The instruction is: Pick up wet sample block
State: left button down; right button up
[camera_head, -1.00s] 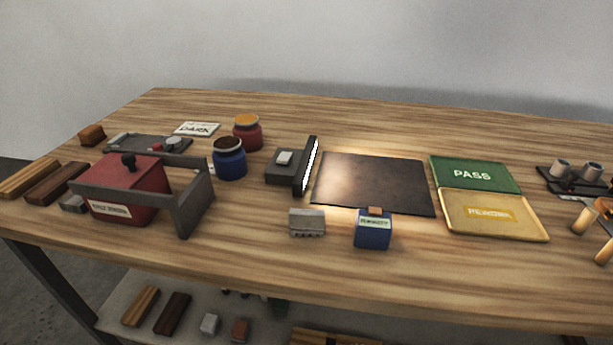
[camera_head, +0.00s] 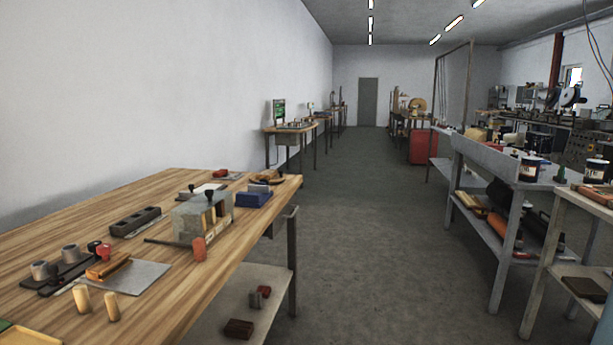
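Nothing in view is clearly marked as the wet sample block. On the wooden workbench (camera_head: 195,277), an orange-brown block (camera_head: 108,266) lies by a grey plate (camera_head: 142,278) at the lower left; I cannot tell whether it is wet. A grey box-like fixture (camera_head: 203,215) stands farther along the bench, with brownish pieces in it. Neither of my grippers is in view.
Two pale wooden pegs (camera_head: 112,306) stand near the bench's front edge. A yellow tray (camera_head: 30,338) is cut off at the lower left. A clear grey floor aisle (camera_head: 365,230) runs to a door (camera_head: 368,101). A shelving unit (camera_head: 505,175) lines the right.

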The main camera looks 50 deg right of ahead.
aim_at(268, 174)
jog(key=z, duration=1.5)
jog(key=u, duration=0.7)
jog(key=i+l+u, duration=0.4)
jog(key=l+u, duration=0.25)
jog(key=i+l+u, duration=0.1)
jog(key=l+u, duration=0.2)
